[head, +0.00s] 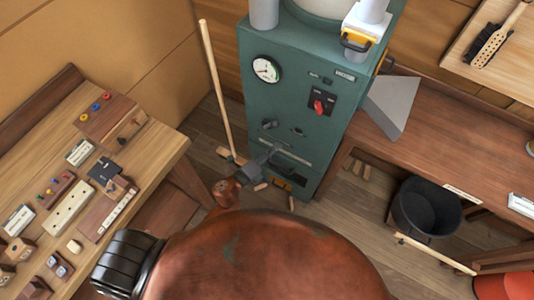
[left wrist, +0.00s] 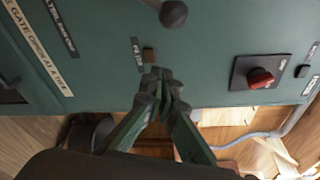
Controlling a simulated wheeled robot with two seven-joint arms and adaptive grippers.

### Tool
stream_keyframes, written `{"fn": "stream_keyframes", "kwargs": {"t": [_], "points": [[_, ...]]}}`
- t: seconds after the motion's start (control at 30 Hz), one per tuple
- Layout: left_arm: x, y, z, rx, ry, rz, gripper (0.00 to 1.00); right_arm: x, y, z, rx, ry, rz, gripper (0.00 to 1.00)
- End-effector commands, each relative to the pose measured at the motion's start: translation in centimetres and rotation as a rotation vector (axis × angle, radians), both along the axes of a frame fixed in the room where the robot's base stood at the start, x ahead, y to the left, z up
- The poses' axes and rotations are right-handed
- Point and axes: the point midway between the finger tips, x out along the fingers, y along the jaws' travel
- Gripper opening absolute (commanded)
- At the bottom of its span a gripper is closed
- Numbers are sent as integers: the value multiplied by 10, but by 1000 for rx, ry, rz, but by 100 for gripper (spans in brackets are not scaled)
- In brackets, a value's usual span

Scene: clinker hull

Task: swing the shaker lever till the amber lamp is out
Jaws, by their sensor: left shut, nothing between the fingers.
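The teal machine cabinet (head: 320,60) stands at the back of the head view. A dark ball knob (left wrist: 173,12), likely the lever's end, juts from its face at the top of the left wrist view. Below it is a small brown square (left wrist: 148,55) beside a label; it looks dull, and I cannot tell if it is the amber lamp. My left gripper (left wrist: 158,78) is shut and empty, its tips just below the square and apart from the knob. In the head view my left gripper (head: 272,153) is at the cabinet's lower front. My right gripper is out of view.
A red switch (head: 318,106) and a round gauge (head: 266,69) are on the cabinet. A wooden pole (head: 215,85) leans at its left. A workbench (head: 150,160) with small parts stands left. A black bucket (head: 427,208) is at right. Wood scraps lie on the floor.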

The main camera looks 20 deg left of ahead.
Motion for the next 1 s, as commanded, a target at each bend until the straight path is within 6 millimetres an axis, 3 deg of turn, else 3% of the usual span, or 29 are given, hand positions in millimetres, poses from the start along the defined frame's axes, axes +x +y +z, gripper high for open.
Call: {"fn": "stream_keyframes", "kwargs": {"t": [0.13,0.37,1.0], "points": [[28,-14,-2,-1,-2,-1,0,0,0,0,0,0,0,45],[46,9,8,2,-1,-1,0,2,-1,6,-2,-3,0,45],[53,12,12,-14,5,-7,0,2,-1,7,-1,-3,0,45]]}}
